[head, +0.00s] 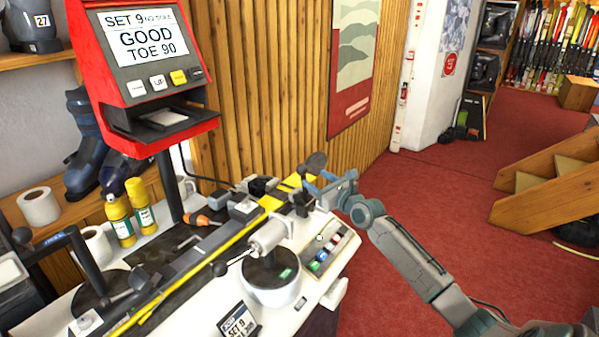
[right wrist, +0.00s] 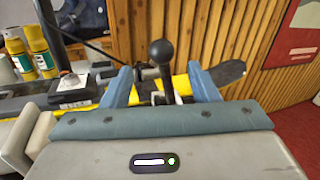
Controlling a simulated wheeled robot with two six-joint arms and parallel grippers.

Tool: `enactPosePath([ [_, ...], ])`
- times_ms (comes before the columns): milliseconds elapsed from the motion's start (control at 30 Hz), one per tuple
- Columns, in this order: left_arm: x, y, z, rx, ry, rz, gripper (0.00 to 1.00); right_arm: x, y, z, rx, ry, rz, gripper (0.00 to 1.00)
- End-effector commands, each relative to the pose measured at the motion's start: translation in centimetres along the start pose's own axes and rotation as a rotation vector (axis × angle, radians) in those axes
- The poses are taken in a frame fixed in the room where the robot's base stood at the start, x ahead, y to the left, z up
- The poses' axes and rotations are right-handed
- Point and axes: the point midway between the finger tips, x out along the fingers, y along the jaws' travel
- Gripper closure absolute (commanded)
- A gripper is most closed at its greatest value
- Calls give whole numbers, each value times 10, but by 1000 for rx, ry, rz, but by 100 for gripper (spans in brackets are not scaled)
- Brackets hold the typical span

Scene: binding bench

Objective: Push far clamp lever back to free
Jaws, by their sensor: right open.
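The far clamp lever (right wrist: 162,75), a dark stem with a black ball knob, stands roughly upright in the right wrist view. My right gripper (right wrist: 160,88) is open, with one blue finger on each side of the lever and a visible gap to each. In the head view my right gripper (head: 322,190) reaches in from the right to the far end of the bench. There the lever is small and hard to tell from the dark parts around it. The yellow and black ski (head: 240,235) lies along the bench under the clamps. My left gripper is not in view.
A red display unit (head: 150,75) reading "GOOD TOE 90" stands behind the bench. A white cylindrical device (head: 270,283) and a button panel (head: 325,252) sit on the near side. Yellow bottles (head: 130,215) stand at left. Red floor is open at right.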

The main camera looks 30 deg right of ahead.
Motion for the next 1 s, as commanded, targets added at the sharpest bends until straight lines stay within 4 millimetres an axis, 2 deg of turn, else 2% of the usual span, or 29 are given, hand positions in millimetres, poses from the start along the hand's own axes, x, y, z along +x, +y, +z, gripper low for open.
enactPosePath([
  [33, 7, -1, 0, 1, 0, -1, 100, 9, 1, -2, 4, -4, 0, 45],
  [300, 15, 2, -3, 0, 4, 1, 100, 53, 0, -2, 3, -1, -1, 45],
  [500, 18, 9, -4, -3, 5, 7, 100, 76, 0, -1, 1, 0, -1, 45],
  [700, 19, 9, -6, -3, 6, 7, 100, 86, 0, -1, -2, 1, 0, 45],
  [967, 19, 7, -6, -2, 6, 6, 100, 86, 0, -1, -2, 1, 0, 45],
  [1000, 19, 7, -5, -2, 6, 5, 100, 86, 0, -1, -2, 1, 0, 51],
])
